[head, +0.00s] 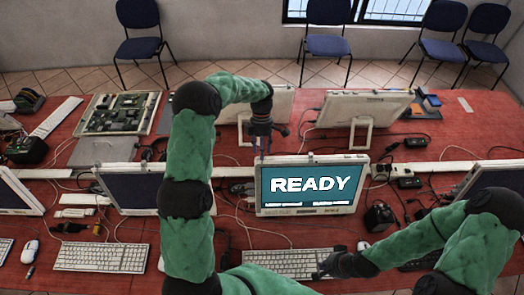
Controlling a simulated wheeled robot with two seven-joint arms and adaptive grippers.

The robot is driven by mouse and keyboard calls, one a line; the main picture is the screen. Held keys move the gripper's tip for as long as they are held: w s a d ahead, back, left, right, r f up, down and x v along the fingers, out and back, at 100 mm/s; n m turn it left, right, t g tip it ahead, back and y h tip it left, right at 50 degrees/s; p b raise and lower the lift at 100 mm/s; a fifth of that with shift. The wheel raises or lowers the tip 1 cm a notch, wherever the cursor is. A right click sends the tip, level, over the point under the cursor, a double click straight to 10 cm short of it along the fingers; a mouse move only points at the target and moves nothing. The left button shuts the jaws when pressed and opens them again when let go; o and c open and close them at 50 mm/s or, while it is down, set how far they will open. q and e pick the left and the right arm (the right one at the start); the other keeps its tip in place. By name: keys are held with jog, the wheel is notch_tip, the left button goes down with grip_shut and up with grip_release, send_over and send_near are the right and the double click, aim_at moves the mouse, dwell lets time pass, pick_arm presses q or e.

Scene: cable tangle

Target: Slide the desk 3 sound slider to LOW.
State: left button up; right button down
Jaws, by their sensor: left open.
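A monitor (313,185) in the middle of the red desk shows READY in white on a teal screen; the small text below it is too small to read. I cannot make out a sound slider or a LOW mark. My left gripper (262,152) is open and points down by the upper left corner of this monitor, empty as far as I can see. My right gripper (318,271) is low over the right part of the white keyboard (280,262) in front of the monitor. Its fingers are too small and dark to tell their state.
Cables lie tangled over the red desk (470,120). Other monitors stand left (128,188), right (485,182) and behind (365,107). A black box (378,217) sits right of the READY monitor. An open circuit board case (118,113) lies at the back left. Blue chairs line the wall.

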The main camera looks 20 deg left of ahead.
pick_arm(q)
jog(key=shift+f, duration=0.55)
jog(key=shift+s, duration=0.1)
grip_shut()
jog(key=shift+w+d, duration=0.25)
jog(key=shift+d, duration=0.3)
jog(key=shift+w+d, duration=0.25)
jog(key=shift+d, duration=0.3)
grip_release()
jog(key=shift+a, duration=0.1)
jog(key=shift+r, duration=0.1)
